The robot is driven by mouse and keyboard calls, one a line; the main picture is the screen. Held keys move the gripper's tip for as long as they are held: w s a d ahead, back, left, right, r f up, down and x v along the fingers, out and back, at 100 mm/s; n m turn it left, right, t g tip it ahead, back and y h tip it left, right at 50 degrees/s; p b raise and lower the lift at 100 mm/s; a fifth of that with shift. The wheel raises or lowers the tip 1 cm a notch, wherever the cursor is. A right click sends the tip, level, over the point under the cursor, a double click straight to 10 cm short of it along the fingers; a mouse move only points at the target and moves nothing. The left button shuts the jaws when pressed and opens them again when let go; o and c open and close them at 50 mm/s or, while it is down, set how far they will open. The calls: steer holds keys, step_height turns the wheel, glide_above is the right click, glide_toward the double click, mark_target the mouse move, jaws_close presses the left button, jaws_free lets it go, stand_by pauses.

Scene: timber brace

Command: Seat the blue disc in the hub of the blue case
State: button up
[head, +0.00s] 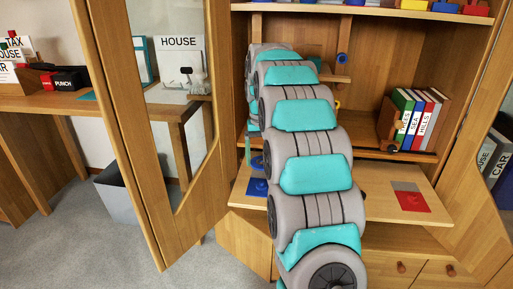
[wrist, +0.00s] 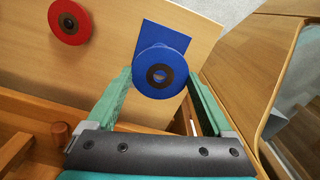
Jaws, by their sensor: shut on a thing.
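The blue disc (wrist: 143,70), round with a brown centre, is between the two green fingers of my gripper (wrist: 161,76) in the wrist view. The fingers close on its opposite edges. Behind it a flat blue rectangle (wrist: 172,39) lies on a pale wooden board, partly covered by the disc. The blue square also shows on the board in the head view (head: 257,188), left of my arm; it may be the blue case, but its hub is not clear. The disc appears above that square, apart from it in the head view. My arm hides most of the gripper there.
The pale wooden board (head: 375,190) juts from the cabinet, with a red square (head: 411,202) on its right. A red disc (wrist: 70,21) shows left in the wrist view. Books (head: 418,118) stand on the shelf behind. An open glazed door (head: 140,130) stands left.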

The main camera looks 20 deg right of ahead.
steer(key=shift+s, duration=0.1)
stand_by(0.3)
steer(key=shift+f+b, duration=0.9)
steer(key=shift+f, duration=2.15)
steer(key=shift+f, duration=0.95)
stand_by(0.3)
steer(key=o, duration=1.1)
steer(key=shift+r, duration=0.15)
step_height(320, 180, up, 7)
steer(key=shift+r, duration=0.25)
